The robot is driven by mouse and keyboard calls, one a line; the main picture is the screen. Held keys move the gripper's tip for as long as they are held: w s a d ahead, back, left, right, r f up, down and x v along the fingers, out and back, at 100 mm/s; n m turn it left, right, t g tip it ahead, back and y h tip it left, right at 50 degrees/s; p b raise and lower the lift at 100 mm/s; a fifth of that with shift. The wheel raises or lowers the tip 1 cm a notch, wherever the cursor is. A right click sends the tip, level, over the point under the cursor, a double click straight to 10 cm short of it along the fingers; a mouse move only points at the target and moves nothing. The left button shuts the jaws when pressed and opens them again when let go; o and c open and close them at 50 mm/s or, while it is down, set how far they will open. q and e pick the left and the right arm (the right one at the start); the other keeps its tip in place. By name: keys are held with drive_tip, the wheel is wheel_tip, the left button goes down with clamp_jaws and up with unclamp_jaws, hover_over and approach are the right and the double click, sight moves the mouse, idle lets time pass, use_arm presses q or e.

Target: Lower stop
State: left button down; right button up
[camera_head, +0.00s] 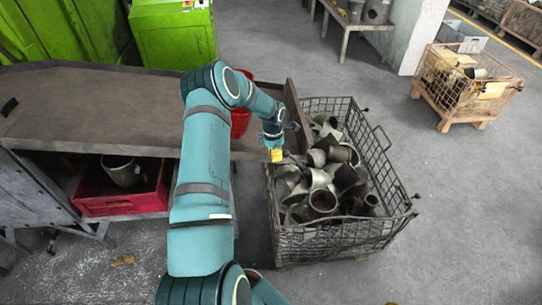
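My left arm reaches up from the bottom of the head view and bends right over the end of the brown table. My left gripper (277,147) is small in the picture, at the table's right end and beside the near-left rim of the wire crate. A small yellow piece (277,155) shows right at the gripper; I cannot tell whether it is held. The finger gap is too small to make out. No part is clearly recognisable as the stop; a raised brown plate (296,112) stands along the table's right end. My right gripper is not in view.
A wire crate (392,180) full of metal pipe elbows (322,200) stands right of the brown table (90,105). A red bucket (241,118) is partly behind my arm. A red bin (125,203) sits under the table. The floor at right is clear up to another crate (450,108).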

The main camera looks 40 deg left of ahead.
use_arm(q)
drive_tip(key=shift+w+r, duration=0.1)
drive_tip(key=shift+r, duration=0.05)
drive_tip(key=shift+w+d+r+g+y, duration=0.2)
drive_tip(key=shift+d+r+g+y, duration=0.05)
drive_tip(key=shift+r+g+y, duration=0.05)
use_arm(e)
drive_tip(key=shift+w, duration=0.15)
use_arm(q)
drive_tip(key=shift+w+r, duration=0.1)
drive_tip(key=shift+r, duration=0.05)
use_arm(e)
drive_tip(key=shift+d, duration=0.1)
